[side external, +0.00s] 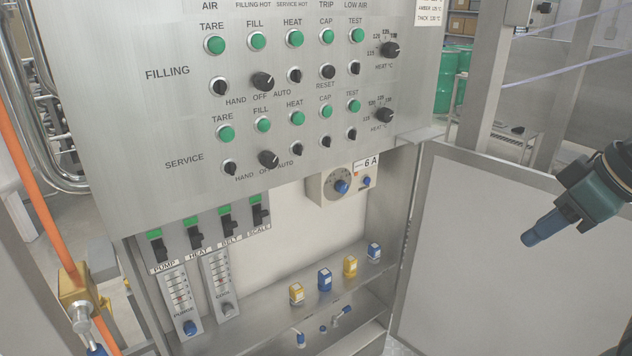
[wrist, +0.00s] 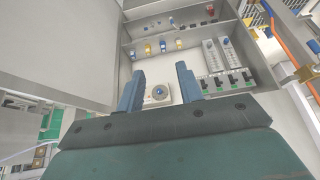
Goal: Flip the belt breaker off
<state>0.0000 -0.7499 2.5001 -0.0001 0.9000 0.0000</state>
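The belt breaker (side external: 228,226) is a black switch with a green block on top. It is third from the left in the row of breakers under the control panel, above the BELT label. In the wrist view the row shows upside down at the right, and the belt breaker (wrist: 218,82) is there, small. My gripper (side external: 530,238) is at the far right in the side view, well away from the breakers. In the wrist view my gripper (wrist: 160,69) has its two blue fingers wide apart with nothing between them. The lever positions are too small to tell surely.
The PUMP (side external: 160,250), HEAT (side external: 194,236) and SCALE (side external: 260,211) breakers sit close beside the belt breaker. A dial box (side external: 343,184) hangs right of them. An open door panel (side external: 500,270) is behind my gripper.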

